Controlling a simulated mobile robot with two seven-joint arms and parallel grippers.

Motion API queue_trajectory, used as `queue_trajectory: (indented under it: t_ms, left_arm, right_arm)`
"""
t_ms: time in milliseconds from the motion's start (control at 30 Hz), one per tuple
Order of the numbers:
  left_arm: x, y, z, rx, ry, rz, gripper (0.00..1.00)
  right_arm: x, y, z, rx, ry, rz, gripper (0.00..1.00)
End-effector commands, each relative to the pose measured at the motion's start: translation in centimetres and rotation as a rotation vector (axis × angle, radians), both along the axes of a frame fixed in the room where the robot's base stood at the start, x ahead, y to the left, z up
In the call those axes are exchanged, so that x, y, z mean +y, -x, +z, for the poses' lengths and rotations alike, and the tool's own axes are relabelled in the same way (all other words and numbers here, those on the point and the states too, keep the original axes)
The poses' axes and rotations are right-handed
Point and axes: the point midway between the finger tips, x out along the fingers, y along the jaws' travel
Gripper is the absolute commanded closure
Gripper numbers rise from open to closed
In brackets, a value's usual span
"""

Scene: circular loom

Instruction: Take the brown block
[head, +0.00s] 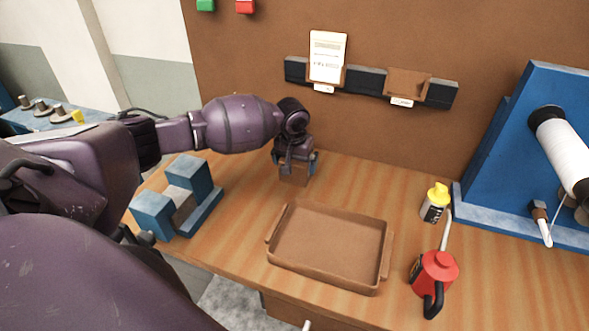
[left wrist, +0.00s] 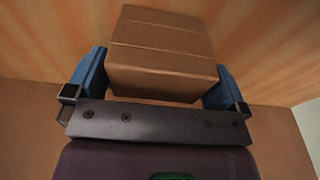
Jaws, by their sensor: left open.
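The brown block (head: 294,177) stands on the wooden table near the back board, partly hidden under my left gripper in the head view. My left gripper (head: 296,160) is over it, with one blue finger on each side. In the left wrist view the brown block (left wrist: 162,60) fills the space between the fingers of my left gripper (left wrist: 163,85). The jaws are open around the block, and I cannot tell whether either finger touches it. My right gripper is not in view.
A brown tray (head: 330,283) lies in front of the block. A blue holder (head: 187,173) stands left. A yellow-capped bottle (head: 435,203), a red oil can (head: 437,271) and a blue machine (head: 512,140) are right. The table between block and bottle is clear.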

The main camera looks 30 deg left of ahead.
Motion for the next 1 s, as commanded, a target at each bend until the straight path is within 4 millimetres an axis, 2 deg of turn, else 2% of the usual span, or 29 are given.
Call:
queue_trajectory:
  t_ms: [33, 300, 333, 667, 867, 1000]
  left_arm:
    - [0.0, 0.0, 0.0, 0.000, 0.000, 0.000, 0.05]
    - [0.0, 0.0, 0.0, 0.000, 0.000, 0.000, 0.46]
    - [0.0, -0.1, 0.1, -0.002, 0.000, 0.000, 0.48]
    - [0.0, -0.1, 0.7, -0.003, 0.000, 0.000, 0.48]
    - [0.0, -0.1, 3.7, -0.005, 0.000, -0.001, 0.48]
    - [0.0, -0.1, 7.1, -0.006, 0.000, 0.000, 0.48]
  right_arm:
    - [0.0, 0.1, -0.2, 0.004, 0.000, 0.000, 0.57]
    - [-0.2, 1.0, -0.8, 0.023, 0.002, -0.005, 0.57]
    - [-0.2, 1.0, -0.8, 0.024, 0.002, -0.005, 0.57]
    - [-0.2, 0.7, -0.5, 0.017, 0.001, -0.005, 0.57]
    - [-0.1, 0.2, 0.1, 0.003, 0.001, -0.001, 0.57]
    - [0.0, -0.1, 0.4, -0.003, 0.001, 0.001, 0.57]
